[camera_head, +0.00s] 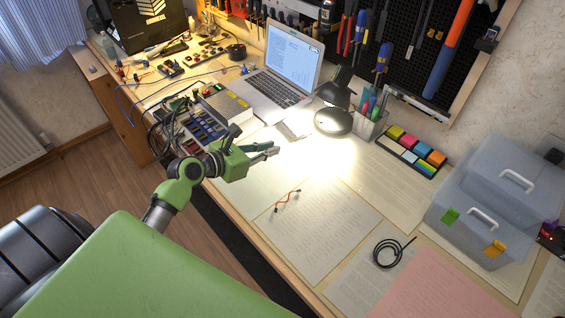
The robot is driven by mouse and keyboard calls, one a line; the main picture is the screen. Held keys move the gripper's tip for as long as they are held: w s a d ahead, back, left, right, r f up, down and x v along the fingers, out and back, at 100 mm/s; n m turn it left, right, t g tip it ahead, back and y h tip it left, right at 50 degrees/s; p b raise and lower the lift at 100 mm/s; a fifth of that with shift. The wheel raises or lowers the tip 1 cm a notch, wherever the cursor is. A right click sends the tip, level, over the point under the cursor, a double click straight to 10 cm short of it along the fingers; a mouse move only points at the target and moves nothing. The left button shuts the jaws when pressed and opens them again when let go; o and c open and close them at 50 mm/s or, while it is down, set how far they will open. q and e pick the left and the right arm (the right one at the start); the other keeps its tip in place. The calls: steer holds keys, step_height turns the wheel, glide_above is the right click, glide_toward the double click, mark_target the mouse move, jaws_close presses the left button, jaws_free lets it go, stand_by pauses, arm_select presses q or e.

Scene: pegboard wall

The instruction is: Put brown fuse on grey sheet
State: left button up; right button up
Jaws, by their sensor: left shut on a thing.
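My left gripper (264,150) reaches in over the front part of the desk and points right. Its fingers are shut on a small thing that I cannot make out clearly. I cannot pick out the brown fuse for certain. A case with rows of small coloured parts (207,130) lies left of the gripper. Several paper sheets lie on the desk: a pale greyish printed sheet (362,290) at the front, left of a pink sheet (450,290). I cannot tell for sure which is the grey sheet. My right gripper is not in view.
A red-brown wire (287,202) lies on a printed sheet right of the gripper. A black cable coil (388,252) lies farther right. A laptop (285,75), a lit lamp (335,105) and a pen holder (370,122) stand behind. A grey toolbox (495,200) stands at the right.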

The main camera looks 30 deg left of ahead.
arm_select(q)
steer(key=b, duration=0.1)
glide_above(284, 171)
steer(key=f, duration=0.5)
steer(key=shift+s+a+f, duration=0.15)
steer(key=shift+a, duration=0.05)
steer(key=shift+w+d+f+b, duration=0.15)
steer(key=shift+f+b, duration=0.1)
steer(key=shift+f, duration=0.7)
steer(key=shift+w+d+f+b, duration=0.1)
steer(key=shift+f+b, duration=0.15)
steer(key=shift+f, duration=0.65)
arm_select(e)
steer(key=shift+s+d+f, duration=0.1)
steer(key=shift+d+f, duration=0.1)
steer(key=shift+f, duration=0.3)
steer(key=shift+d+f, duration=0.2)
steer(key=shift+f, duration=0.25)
arm_select(q)
steer(key=shift+f, duration=0.15)
steer(key=o, duration=0.8)
steer(key=shift+c, duration=0.2)
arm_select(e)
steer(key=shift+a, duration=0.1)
